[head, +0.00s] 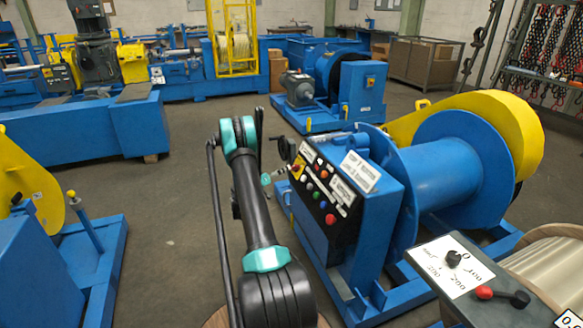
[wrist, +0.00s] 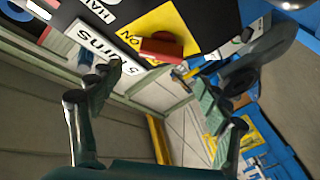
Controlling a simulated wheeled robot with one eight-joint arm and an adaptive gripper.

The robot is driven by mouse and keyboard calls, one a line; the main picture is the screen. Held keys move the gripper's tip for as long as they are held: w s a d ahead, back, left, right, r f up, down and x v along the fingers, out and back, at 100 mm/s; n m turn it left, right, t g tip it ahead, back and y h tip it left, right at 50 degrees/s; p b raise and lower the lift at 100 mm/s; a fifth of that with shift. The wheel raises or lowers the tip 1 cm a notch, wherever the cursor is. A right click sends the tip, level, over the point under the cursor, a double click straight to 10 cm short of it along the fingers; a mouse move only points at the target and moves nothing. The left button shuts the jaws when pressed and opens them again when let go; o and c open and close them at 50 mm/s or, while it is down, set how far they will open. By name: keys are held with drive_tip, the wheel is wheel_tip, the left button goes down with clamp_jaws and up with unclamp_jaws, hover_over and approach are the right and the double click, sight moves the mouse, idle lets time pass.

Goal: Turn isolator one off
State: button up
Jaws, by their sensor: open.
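The isolator is a red handle on a yellow plate at the left edge of the black control panel. In the head view the isolator (head: 297,168) is small, close to my gripper (head: 277,176). In the wrist view the isolator (wrist: 163,48) appears upside down, its plate partly lettered "ON". My gripper (wrist: 153,76) is open, one finger to each side in the picture, with nothing between them. The red handle shows just beyond the fingertips and looks apart from them. I cannot tell the exact gap. The number on the isolator's label cannot be read clearly.
The panel has several coloured buttons and a red button (head: 330,219) lower down. It sits on a blue cabinet (head: 372,225) beside a large blue drum (head: 445,180). A lever console (head: 455,262) stands at lower right. Open floor (head: 185,195) lies left of my arm.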

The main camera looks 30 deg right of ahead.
sight(294, 168)
drive_tip(key=d, duration=0.2)
drive_tip(key=w+d, duration=0.1)
drive_tip(key=d, duration=0.4)
drive_tip(key=shift+w, duration=0.15)
drive_tip(key=shift+c, duration=0.3)
drive_tip(key=c, duration=1.1)
